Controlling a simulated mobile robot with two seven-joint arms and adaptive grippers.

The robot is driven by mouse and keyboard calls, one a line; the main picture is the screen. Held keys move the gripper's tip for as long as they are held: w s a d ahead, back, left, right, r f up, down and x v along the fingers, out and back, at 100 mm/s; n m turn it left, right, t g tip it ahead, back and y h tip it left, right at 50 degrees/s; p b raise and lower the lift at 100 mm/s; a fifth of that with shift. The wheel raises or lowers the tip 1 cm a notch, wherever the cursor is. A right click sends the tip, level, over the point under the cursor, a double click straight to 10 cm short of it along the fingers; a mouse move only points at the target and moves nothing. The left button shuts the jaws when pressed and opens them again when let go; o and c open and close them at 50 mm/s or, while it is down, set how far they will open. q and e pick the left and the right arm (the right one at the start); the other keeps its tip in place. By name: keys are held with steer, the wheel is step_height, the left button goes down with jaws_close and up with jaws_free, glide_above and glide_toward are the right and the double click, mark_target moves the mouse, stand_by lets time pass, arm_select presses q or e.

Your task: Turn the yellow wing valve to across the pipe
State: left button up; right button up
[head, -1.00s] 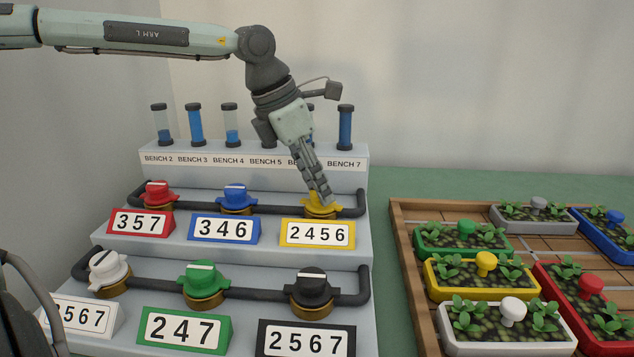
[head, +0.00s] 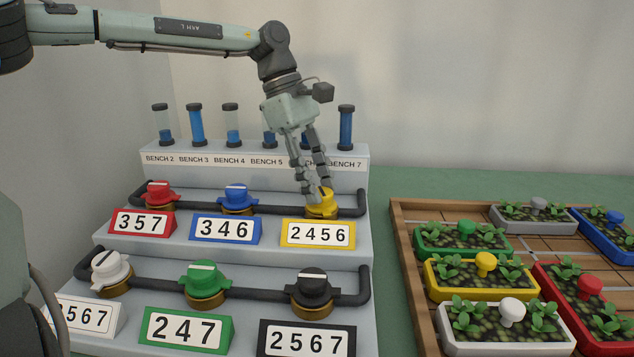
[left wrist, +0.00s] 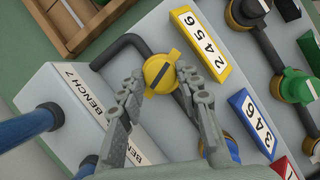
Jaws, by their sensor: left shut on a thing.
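The yellow wing valve (head: 321,208) sits on the upper dark pipe, at its right end behind the 2456 label. My left gripper (head: 319,194) reaches down onto it from above. In the left wrist view, its two fingers (left wrist: 160,82) stand on either side of the yellow valve (left wrist: 158,62), shut on it. The dark line on the valve's top runs about crosswise to the pipe in that view. The fingers partly hide the valve in the head view. My right gripper is not in view.
The blue valve (head: 237,200) and red valve (head: 158,194) share the upper pipe (head: 275,209). White, green (head: 204,282) and black valves stand on the lower step. Blue-filled tubes (head: 195,125) rise close behind. A wooden tray (head: 409,260) with planters lies at the right.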

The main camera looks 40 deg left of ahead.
arm_select(q)
steer(key=shift+w+m+g, duration=0.15)
steer(key=shift+m+g, duration=0.55)
steer(key=shift+m, duration=1.2)
steer(key=o, duration=1.1)
steer(key=shift+o, duration=0.2)
steer(key=v, duration=1.2)
steer(key=shift+d, duration=0.15)
